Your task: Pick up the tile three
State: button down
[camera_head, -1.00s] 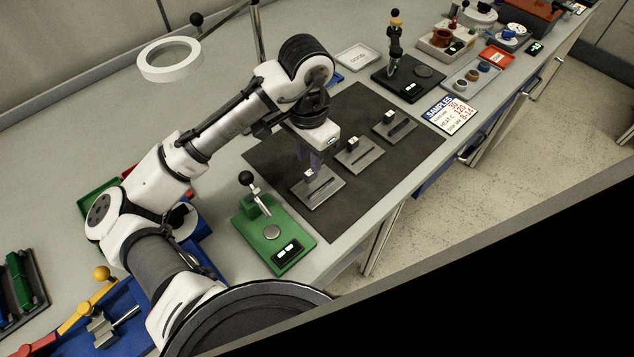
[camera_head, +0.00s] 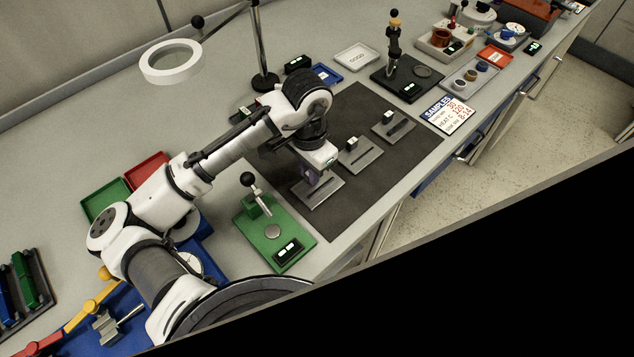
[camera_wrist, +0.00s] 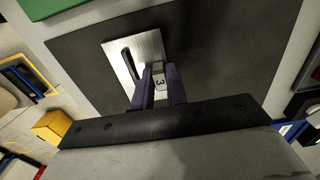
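Tile three is a small pale block marked "3" (camera_wrist: 159,80) in the wrist view, at one end of a grey slotted plate (camera_wrist: 151,47). In the head view this is the nearest of three such plates (camera_head: 328,191) on the dark mat; the tile itself is hidden there behind my gripper. My gripper (camera_head: 307,183) is lowered at that plate. In the wrist view its purple fingers (camera_wrist: 160,88) stand on either side of the tile, very close to it. I cannot tell whether they press on it.
Two more grey plates (camera_head: 366,157) (camera_head: 402,128) with small blocks stand farther along the dark mat (camera_head: 345,215). A green base (camera_head: 282,234) with a black-knobbed lever stands close to the left of my gripper. A ring magnifier (camera_head: 171,62) is at the back.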

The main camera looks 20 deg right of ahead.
jog(key=shift+r, duration=0.1)
notch_tip(320, 180, up, 23)
jog(key=p, duration=0.2)
jog(key=shift+p, duration=0.35)
dwell(0.5)
jog(key=shift+w, duration=0.1)
